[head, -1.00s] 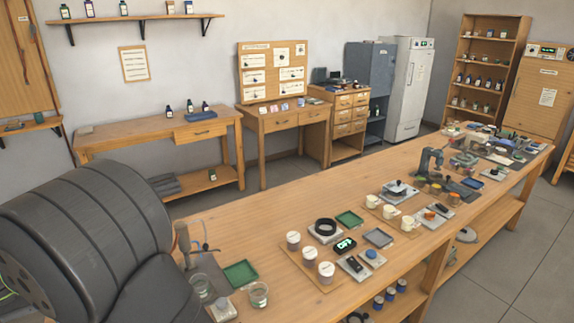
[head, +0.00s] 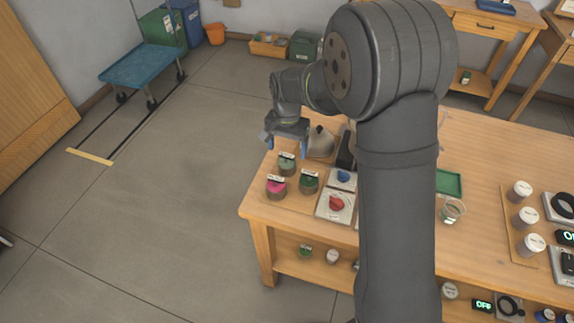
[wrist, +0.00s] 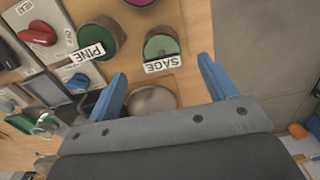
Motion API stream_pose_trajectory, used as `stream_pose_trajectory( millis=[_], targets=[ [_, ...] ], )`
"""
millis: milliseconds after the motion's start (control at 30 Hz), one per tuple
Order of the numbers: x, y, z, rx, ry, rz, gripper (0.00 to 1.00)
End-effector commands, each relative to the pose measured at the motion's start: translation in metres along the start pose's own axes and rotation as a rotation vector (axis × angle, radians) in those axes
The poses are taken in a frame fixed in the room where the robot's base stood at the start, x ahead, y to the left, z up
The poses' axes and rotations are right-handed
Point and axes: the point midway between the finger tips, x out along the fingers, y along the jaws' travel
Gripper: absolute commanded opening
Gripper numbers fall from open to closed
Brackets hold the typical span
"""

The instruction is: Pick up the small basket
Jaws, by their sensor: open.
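My gripper (head: 285,147) has two blue fingers and is open and empty at the far left end of the workbench. In the wrist view its fingertips (wrist: 162,70) are spread, with a round grey object (wrist: 152,101) partly visible between and beyond them. Near the fingers stand small round brown containers: one with light green contents labelled SAGE (wrist: 162,47), also in the head view (head: 287,166), and one with darker green labelled PINE (wrist: 97,37), also in the head view (head: 309,183). A third has a pink top (head: 276,187). I cannot tell which thing is the small basket.
A plate with a red knob (head: 337,203) and one with a blue knob (head: 344,176) lie right of the containers. A grey cone-shaped object (head: 321,142) stands close to my gripper. Floor left of the workbench (head: 262,218) is clear; a blue cart (head: 140,65) stands beyond.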

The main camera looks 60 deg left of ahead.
Motion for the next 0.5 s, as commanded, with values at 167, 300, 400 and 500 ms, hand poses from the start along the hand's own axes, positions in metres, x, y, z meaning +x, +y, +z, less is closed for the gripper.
stream_pose_trajectory(
  millis=[167, 300, 400, 500],
  targets=[
    [0.011, 0.000, 0.000, 0.000, 0.000, 0.000, 0.78],
    [0.021, -0.001, 0.000, 0.000, -0.001, 0.001, 0.78],
    [0.036, -0.002, -0.001, 0.000, -0.002, 0.002, 0.78],
    [0.051, -0.002, -0.001, 0.000, -0.002, 0.001, 0.78]
  ],
)
